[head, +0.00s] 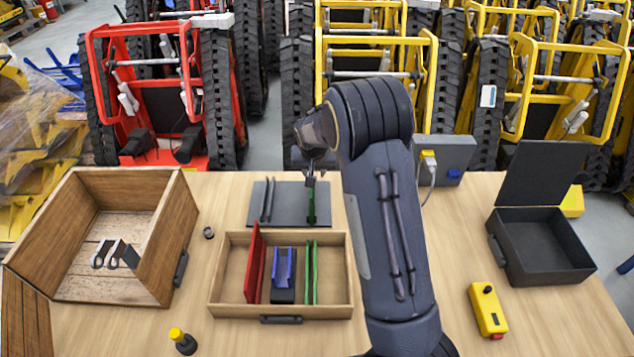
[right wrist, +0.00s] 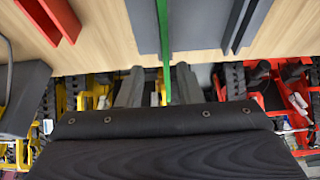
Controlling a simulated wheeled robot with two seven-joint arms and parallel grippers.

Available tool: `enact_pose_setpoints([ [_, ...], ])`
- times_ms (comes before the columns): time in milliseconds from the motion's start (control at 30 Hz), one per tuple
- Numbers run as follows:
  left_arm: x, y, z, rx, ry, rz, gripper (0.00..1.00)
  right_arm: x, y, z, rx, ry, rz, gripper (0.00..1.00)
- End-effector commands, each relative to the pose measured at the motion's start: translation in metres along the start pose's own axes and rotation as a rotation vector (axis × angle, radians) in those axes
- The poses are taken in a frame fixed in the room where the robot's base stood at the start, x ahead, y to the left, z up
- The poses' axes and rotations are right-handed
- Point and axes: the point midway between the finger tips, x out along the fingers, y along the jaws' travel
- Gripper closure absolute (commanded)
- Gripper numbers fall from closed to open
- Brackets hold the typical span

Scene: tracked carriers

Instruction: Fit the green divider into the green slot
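The green divider (head: 312,206) stands upright on a dark grey rack (head: 288,214) behind the tray. My right gripper (head: 311,174) is above it in the head view. In the right wrist view my right gripper (right wrist: 160,72) has its fingers apart, with the thin green divider (right wrist: 163,45) between them and a gap on each side. The green slot (head: 309,272), two thin upright green walls, is in the right part of the wooden tray (head: 335,292) and looks empty. My left gripper is not in view.
A red slot (head: 254,265) and a blue piece (head: 284,268) stand in the tray. Grey plates (head: 267,200) stand on the rack's left. A wooden box (head: 110,285) is left; a black case (head: 545,255) and yellow control box (head: 487,310) are right. My arm hides some table.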

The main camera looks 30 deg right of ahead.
Motion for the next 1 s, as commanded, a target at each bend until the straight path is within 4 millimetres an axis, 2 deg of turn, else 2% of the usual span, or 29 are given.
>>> enact_pose_setpoints([
  [367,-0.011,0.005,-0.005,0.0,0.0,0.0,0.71,0.04,-0.003,-0.001,-0.004,0.0,0.008,0.67],
  [600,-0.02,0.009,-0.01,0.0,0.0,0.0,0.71,0.074,-0.006,-0.001,-0.003,0.001,0.007,0.67],
  [900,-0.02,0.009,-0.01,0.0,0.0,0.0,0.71,0.08,-0.007,-0.001,-0.003,0.003,0.005,0.67],
  [1000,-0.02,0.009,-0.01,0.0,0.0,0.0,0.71,0.08,-0.007,-0.001,-0.003,0.003,0.005,0.79],
])
